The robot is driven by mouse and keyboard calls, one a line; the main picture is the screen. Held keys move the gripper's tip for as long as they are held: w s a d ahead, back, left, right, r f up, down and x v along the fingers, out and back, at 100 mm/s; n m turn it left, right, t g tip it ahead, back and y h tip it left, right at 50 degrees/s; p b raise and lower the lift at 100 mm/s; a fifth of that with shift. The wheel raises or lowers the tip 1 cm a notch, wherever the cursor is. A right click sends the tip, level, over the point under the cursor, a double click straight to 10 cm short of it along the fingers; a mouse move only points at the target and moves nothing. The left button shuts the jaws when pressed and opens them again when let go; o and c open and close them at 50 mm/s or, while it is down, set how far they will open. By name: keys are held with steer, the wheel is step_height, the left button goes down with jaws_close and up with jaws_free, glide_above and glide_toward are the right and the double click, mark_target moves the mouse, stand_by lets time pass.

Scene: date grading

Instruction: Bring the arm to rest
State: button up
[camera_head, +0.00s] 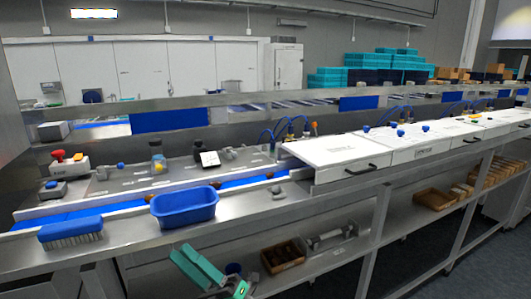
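The steel workbench (270,204) runs across the picture in front of me. A blue tub (185,208) stands near its front edge at the left. A blue brush with pale bristles (71,232) lies left of the tub.
White drawer units (347,152) line the bench to the right. A blue belt (245,182) runs behind the tub. A brown box (283,256) sits on the lower shelf. Dark floor (432,262) shows at the lower right.

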steer(key=s+d+f+m+t+h, duration=0.5)
steer(key=s+f+m+t+h, duration=0.55)
steer(key=m, duration=0.65)
steer(key=s+d+f+m+t+h, duration=0.5)
steer(key=s+f+m+t+h, duration=0.3)
steer(key=f+m+h, duration=0.65)
steer(key=s+d+f+m+g, duration=0.1)
steer(key=s+d+g, duration=0.1)
steer(key=s, duration=0.4)
steer(key=s+d+f+m+g+h, duration=0.1)
steer(key=s+d+f+m+g, duration=0.1)
steer(key=s, duration=0.5)
steer(key=s+d+f+m+g, duration=0.1)
steer(key=s+d+f+g, duration=0.1)
steer(key=s+d+g, duration=0.2)
steer(key=s, duration=0.3)
steer(key=shift+s+f+h, duration=0.25)
steer(key=shift+h, duration=0.15)
steer(key=shift+d+m, duration=0.1)
steer(key=shift+m, duration=0.15)
